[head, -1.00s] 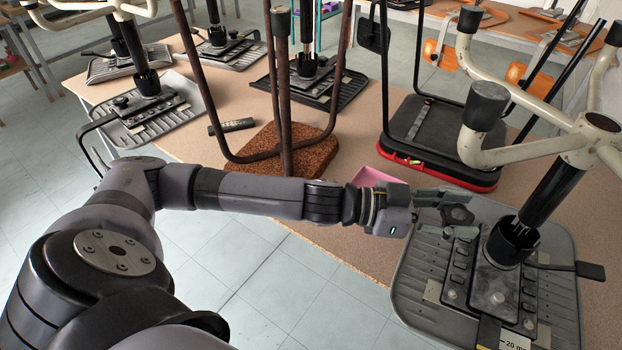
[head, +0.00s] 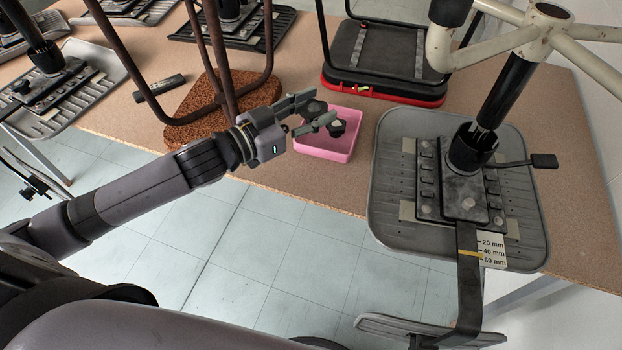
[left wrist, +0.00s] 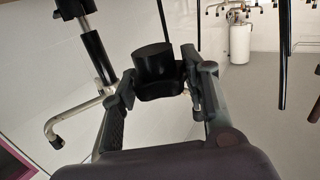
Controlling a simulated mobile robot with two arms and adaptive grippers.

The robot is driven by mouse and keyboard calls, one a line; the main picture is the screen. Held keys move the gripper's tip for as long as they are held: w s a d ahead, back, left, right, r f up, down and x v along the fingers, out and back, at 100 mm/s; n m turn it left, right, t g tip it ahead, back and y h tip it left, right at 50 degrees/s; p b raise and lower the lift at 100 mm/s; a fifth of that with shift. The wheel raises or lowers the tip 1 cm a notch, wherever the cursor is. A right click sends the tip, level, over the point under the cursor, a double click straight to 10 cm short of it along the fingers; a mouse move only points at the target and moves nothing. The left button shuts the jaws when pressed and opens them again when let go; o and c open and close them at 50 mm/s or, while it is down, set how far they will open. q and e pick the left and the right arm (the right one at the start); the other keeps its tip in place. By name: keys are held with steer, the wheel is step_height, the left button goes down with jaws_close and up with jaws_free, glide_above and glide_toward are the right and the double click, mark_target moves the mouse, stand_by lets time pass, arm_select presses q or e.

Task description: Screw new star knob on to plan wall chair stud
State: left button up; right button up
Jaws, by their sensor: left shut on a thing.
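My left gripper (head: 318,110) is shut on a dark star knob (head: 314,107), held above the pink tray (head: 348,152). In the left wrist view the black knob (left wrist: 157,70) sits between the two fingers (left wrist: 163,85). The upturned chair seat (head: 390,150) lies to the right, with a bent flat bar (head: 468,290) running down to a backrest (head: 400,330). I cannot make out the stud. My right gripper is not in view.
A card with 20, 40 and 60 mm marks (head: 490,252) lies by the bar. A lever (head: 543,160) sticks out right of the chair mechanism. A rusty frame on a brown seat (head: 205,105) stands close behind my gripper. Bare table (head: 300,190) shows before the tray.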

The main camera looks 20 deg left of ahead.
mark_target(312, 181)
arm_select(q)
step_height(312, 181, down, 19)
steer(key=shift+r+b, duration=0.2)
steer(key=shift+b, duration=0.55)
steer(key=shift+f, duration=0.45)
steer(key=shift+f, duration=0.2)
steer(key=o, duration=1.1)
steer(key=shift+o, duration=0.2)
steer(key=shift+f, duration=0.15)
steer(key=f+b+v, duration=0.1)
steer(key=v, duration=1.6)
steer(key=shift+a+r+b, duration=0.25)
steer(key=shift+a+b, duration=0.1)
steer(key=shift+b, duration=0.05)
